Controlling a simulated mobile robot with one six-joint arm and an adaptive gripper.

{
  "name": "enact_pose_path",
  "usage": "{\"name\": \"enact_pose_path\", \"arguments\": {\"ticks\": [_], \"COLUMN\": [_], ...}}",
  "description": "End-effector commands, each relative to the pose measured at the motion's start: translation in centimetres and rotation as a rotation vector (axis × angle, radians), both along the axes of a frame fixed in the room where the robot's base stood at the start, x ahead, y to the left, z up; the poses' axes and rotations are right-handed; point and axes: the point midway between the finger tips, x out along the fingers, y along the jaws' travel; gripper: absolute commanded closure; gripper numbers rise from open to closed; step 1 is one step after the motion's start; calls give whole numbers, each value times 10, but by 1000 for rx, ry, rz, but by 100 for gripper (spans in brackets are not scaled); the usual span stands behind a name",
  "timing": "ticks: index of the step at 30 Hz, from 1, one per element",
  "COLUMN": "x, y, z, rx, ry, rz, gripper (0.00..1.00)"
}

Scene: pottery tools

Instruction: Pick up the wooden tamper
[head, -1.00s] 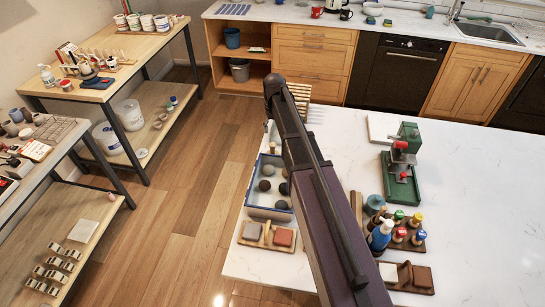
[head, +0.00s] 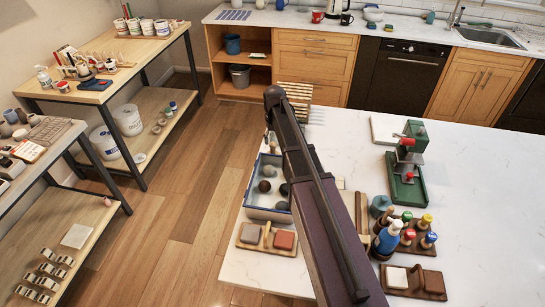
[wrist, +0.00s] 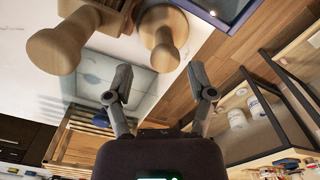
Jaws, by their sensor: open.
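In the wrist view two turned wooden pieces with rounded knobs hang into the top of the picture. One has a narrow neck and a wide round end (wrist: 162,36), which fits a wooden tamper. The other, a larger knob (wrist: 58,48), is joined to a blocky wooden part at the top left. My gripper (wrist: 160,88) is open and empty, with its two fingers spread below the narrow-necked piece and apart from it. In the head view my arm covers the middle of the counter, and I cannot make out the tamper or the gripper there.
A blue-rimmed basin (head: 266,213) with several balls stands left of my arm on the white counter (head: 480,200). A wooden holder with blocks (head: 254,245) lies in front of it. Right of the arm are a bottle stand (head: 415,246) and a green press (head: 407,185). The counter's right side is clear.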

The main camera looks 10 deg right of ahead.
Motion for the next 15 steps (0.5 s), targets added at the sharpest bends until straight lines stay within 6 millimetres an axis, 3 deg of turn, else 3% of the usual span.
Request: {"name": "enact_pose_path", "arguments": {"ticks": [15], "x": [0], "y": [0], "z": [-6], "rx": [0], "ry": [0], "rz": [-1], "gripper": [29]}}
